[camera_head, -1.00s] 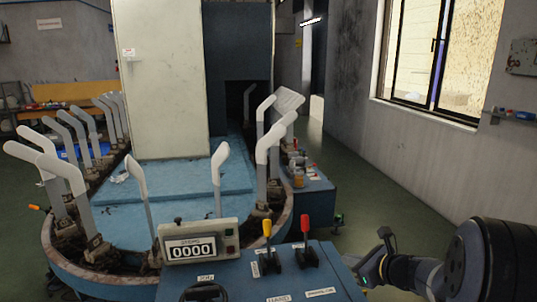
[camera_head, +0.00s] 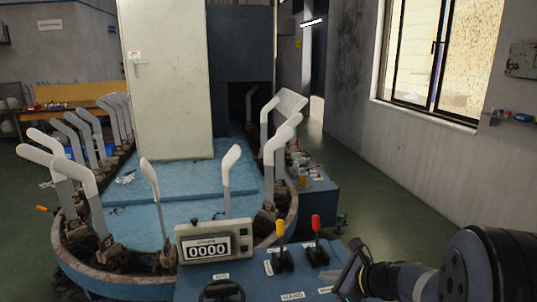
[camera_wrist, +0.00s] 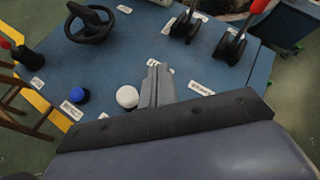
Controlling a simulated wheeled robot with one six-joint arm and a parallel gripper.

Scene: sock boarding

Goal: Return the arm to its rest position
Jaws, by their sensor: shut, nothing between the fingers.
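My gripper (camera_wrist: 157,86) is shut and empty in the wrist view, its fingers together over the blue control panel (camera_wrist: 115,62). In the head view my arm comes in from the lower right, and my gripper (camera_head: 350,272) is beside the right edge of the panel. I cannot tell there how far it is from the panel. The panel carries a yellow-knobbed lever (camera_head: 281,240), a red-knobbed lever (camera_head: 317,235), and a black handwheel (camera_head: 222,291). A white button (camera_wrist: 127,96) and a blue button (camera_wrist: 79,95) show in the wrist view near the fingers.
A counter box (camera_head: 212,243) reading 0000 stands at the panel's back. Behind it, several white sock forms (camera_head: 152,185) stand on an oval track around a blue platform (camera_head: 175,185). Green floor (camera_head: 385,215) is clear at the right. A wooden stool (camera_wrist: 25,110) stands left of the panel.

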